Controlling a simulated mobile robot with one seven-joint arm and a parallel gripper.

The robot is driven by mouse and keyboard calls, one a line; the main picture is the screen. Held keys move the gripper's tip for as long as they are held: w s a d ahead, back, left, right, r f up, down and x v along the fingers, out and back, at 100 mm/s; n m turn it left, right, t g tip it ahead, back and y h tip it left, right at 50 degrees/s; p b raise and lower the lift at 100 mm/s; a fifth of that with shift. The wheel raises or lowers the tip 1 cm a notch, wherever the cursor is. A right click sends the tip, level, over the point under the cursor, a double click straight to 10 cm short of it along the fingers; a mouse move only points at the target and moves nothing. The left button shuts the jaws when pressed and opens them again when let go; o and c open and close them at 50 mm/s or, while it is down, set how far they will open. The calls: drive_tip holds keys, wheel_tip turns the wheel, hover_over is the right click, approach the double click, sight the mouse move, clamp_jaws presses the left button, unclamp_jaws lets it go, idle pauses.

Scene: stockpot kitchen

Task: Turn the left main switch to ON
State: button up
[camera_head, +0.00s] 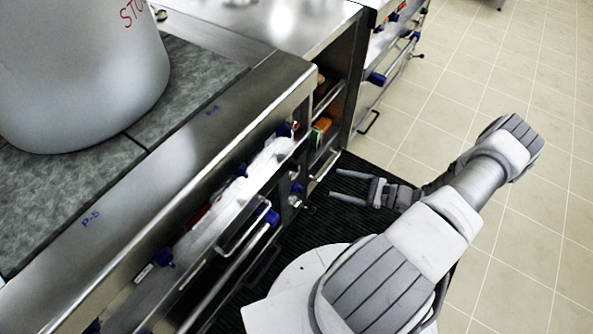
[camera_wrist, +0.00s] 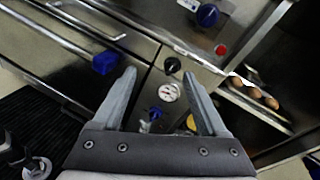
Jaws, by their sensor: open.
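My gripper (camera_head: 336,184) is open and empty, stretched out above the dark floor mat and pointing at the front of the steel cooking range. It also shows in the wrist view (camera_wrist: 159,73). Between and beyond its fingers are a round white gauge (camera_wrist: 167,92), a black knob (camera_wrist: 172,65) and a small blue knob (camera_wrist: 155,113). A larger blue knob (camera_wrist: 105,63) is left of the left finger. Another blue knob (camera_wrist: 207,15) sits higher on the panel, above a red round part (camera_wrist: 221,49). I cannot tell which control is the left main switch, or read any ON mark.
A large grey stockpot (camera_head: 80,75) stands on the range top. Bar handles (camera_head: 243,232) stick out from the range front. An open shelf holds brown egg-like things (camera_wrist: 253,90). The tiled floor (camera_head: 530,240) at the right is clear.

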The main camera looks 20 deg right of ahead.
sight(298, 170)
wheel_tip(298, 170, down, 7)
drive_tip(key=s+m+t+h, duration=0.1)
drive_tip(key=m+t+h, duration=0.2)
drive_tip(key=m+t, duration=0.15)
drive_tip(key=shift+m, duration=0.25)
drive_tip(key=b+x, duration=0.2)
drive_tip(key=x, duration=1.5)
drive_tip(key=shift+w, duration=0.1)
clamp_jaws()
